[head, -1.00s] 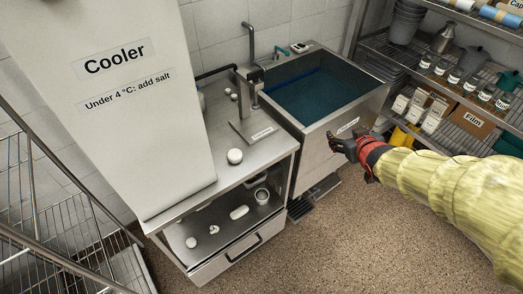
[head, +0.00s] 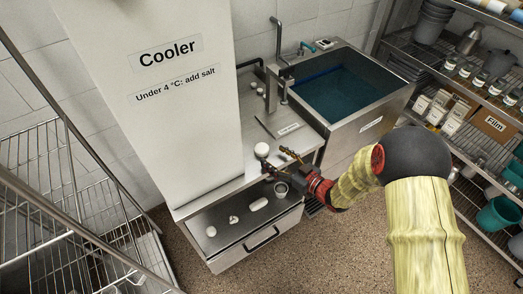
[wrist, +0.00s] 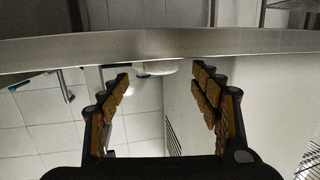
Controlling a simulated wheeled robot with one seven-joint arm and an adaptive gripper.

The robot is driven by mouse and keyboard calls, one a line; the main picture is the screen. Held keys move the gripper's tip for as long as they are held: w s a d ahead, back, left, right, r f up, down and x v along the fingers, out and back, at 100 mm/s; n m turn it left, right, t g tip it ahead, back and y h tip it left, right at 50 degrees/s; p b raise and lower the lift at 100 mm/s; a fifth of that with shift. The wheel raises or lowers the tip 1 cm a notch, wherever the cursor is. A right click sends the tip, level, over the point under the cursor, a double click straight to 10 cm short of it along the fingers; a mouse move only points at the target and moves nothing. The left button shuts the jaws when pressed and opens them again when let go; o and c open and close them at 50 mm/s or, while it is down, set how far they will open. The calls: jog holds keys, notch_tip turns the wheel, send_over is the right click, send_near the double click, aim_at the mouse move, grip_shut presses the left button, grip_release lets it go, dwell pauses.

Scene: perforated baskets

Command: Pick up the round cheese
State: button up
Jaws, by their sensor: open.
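A round white cheese (head: 262,150) sits on the steel counter near its front edge, just right of the cooler. My gripper (head: 276,158) is open and empty beside it at the counter's front edge, with its fingers pointing toward the cheese. In the wrist view, which looks upside down, a white rounded thing that seems to be the cheese (wrist: 155,68) shows between the open fingers (wrist: 160,78), beyond the counter edge. Its outline is only partly visible there, and I see no contact.
The tall cooler (head: 165,110) stands close to the left. A water-filled sink (head: 345,90) is to the right. The counter's front edge (wrist: 60,52) crosses the wrist view.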

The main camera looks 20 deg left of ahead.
aim_at(266, 151)
jog(key=b+x, duration=0.1)
jog(key=x, duration=0.4)
jog(key=shift+s+r, duration=0.1)
jog(key=shift+c, duration=0.2)
jog(key=c, duration=1.1)
jog(key=shift+c, duration=0.5)
jog(key=shift+r, duration=0.2)
